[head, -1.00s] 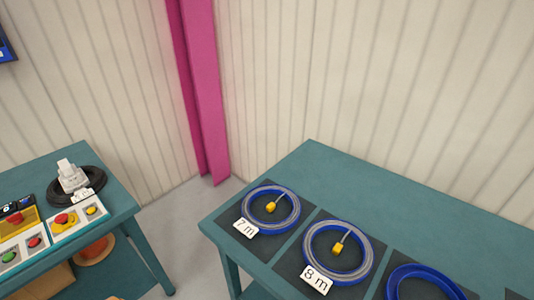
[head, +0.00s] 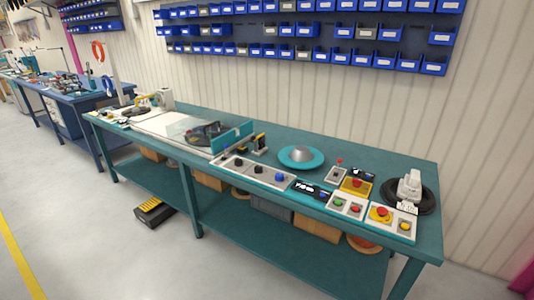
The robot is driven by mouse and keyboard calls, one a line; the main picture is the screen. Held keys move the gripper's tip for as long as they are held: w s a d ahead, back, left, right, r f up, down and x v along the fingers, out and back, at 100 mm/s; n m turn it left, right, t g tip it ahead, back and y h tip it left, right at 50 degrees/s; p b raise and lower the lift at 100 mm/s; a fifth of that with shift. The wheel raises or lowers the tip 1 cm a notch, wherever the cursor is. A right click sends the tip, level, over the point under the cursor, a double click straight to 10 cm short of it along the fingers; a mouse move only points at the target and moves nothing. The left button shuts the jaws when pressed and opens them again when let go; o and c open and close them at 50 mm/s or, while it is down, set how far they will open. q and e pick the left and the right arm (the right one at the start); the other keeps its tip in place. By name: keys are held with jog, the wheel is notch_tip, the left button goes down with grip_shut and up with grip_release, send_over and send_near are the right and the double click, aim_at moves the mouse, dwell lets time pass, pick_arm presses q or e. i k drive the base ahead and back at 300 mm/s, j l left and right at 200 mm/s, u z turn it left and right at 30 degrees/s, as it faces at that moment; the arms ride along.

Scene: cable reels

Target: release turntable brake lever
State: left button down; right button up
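The turntable (head: 301,158), a teal disc with a grey cone in its middle, sits on the long teal workbench (head: 340,238). Just right of it, a small plate carries a short lever with a red knob (head: 339,162); it looks like the brake lever, but it is too small to tell its position. Neither of my grippers is in view.
Control panels with coloured buttons (head: 350,205) and knobs (head: 258,170) line the bench's front edge. A black ring with a white device (head: 411,187) stands at the right end. Blue bins (head: 285,30) hang above. The floor in front is clear.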

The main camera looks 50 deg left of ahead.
aim_at(339, 161)
jog(key=u, duration=0.95)
